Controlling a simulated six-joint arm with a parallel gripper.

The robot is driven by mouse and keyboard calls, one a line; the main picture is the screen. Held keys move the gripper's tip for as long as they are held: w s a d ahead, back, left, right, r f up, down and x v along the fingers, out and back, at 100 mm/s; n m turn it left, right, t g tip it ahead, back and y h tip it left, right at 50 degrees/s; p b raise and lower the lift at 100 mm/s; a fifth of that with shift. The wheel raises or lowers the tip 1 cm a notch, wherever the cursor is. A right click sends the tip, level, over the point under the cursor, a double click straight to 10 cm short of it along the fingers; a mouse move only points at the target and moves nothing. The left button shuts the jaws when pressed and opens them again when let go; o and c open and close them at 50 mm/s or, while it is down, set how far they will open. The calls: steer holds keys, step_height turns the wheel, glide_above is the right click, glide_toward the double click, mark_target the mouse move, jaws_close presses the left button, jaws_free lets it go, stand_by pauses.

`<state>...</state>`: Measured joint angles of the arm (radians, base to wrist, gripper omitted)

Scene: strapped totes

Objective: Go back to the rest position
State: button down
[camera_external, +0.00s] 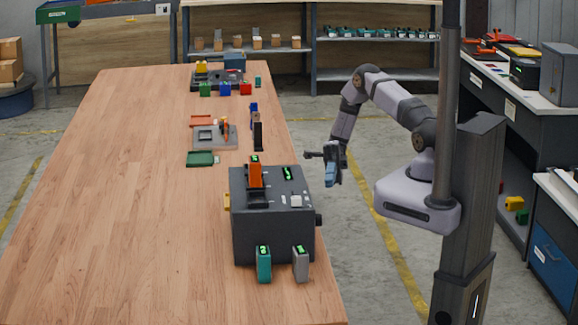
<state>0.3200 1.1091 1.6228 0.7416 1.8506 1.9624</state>
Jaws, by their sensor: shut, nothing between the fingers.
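My gripper (331,180) hangs pointing down over the floor, just off the right edge of the wooden table (110,200). It is shut and empty, with nothing touching it. It is to the right of a dark grey box-shaped device (270,225) near the table's right edge. An orange module (255,173) stands upright in the top of that device. A teal module (263,264) and a grey module (300,263) stand at its front.
Farther back on the table are a grey fixture (215,137), a green tray (200,158), a black upright piece (258,137) and several coloured blocks. A dark post (447,120) stands in front of my arm. The floor right of the table is clear around my gripper.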

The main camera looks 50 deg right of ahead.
steer(key=shift+n, duration=0.3)
steer(key=s+d+f+n+t+h, duration=0.1)
steer(key=s+f+n+h, duration=0.1)
steer(key=f+n, duration=0.4)
steer(key=s+d+f+n+h, duration=0.1)
steer(key=f+n+h, duration=0.1)
steer(key=f+n, duration=0.35)
steer(key=s+d+f+n+h, duration=0.3)
steer(key=s+d+n+h, duration=0.3)
steer(key=n, duration=0.4)
step_height(320, 180, up, 8)
steer(key=s+d+n+t+h, duration=0.3)
steer(key=n+t+h, duration=0.1)
steer(key=n, duration=0.3)
steer(key=w+a+r+n+t+h, duration=0.1)
steer(key=w+a+r+n+t, duration=0.1)
steer(key=r, duration=0.5)
steer(key=w+a+t, duration=0.1)
steer(key=w+t, duration=0.1)
steer(key=w, duration=0.1)
steer(key=shift+w+r, duration=0.4)
